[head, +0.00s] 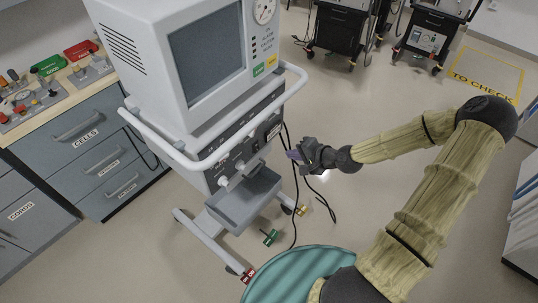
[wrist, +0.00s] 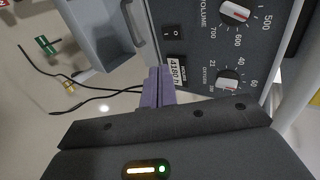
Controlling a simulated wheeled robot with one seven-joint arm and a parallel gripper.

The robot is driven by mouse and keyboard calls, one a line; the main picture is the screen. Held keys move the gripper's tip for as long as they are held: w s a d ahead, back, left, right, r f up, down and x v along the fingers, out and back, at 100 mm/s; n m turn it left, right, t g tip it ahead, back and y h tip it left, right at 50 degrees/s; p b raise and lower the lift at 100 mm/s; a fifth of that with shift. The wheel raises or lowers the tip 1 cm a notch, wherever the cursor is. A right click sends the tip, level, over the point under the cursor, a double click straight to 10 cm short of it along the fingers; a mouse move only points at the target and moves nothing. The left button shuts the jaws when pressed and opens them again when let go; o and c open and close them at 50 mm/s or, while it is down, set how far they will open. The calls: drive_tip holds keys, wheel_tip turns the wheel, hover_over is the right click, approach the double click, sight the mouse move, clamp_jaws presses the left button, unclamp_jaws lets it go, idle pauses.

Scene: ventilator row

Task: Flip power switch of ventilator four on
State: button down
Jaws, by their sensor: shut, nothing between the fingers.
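A white ventilator (head: 150,60) with a screen stands on a wheeled stand at left centre in the head view; I cannot read a number on it. In the wrist view its dark control panel (wrist: 205,60) shows a black rocker switch (wrist: 173,32) marked I and O. I cannot tell which side is pressed. My gripper (head: 294,156) is beside the ventilator's lower right side. In the wrist view its purple fingers (wrist: 158,87) are shut and empty, just below the switch in the picture, beside a white hour label (wrist: 175,72). Contact with the panel cannot be told.
Volume (wrist: 234,12) and oxygen (wrist: 227,80) knobs sit near the switch. A white rail (head: 215,160) rings the ventilator, with a grey tray (head: 240,205) below. Cables hang close to my gripper. Other ventilators (head: 340,28) stand behind; drawers (head: 90,150) are at left. Open floor lies right.

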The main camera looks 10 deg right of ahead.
drive_tip(key=shift+s+a+f+b, duration=0.2)
drive_tip(key=shift+s+f+b, duration=0.1)
drive_tip(key=shift+b, duration=0.7)
drive_tip(key=p, duration=0.2)
approach(258, 150)
drive_tip(key=x, duration=0.5)
drive_tip(key=shift+w+a+f, duration=0.35)
drive_tip(key=shift+a, duration=0.05)
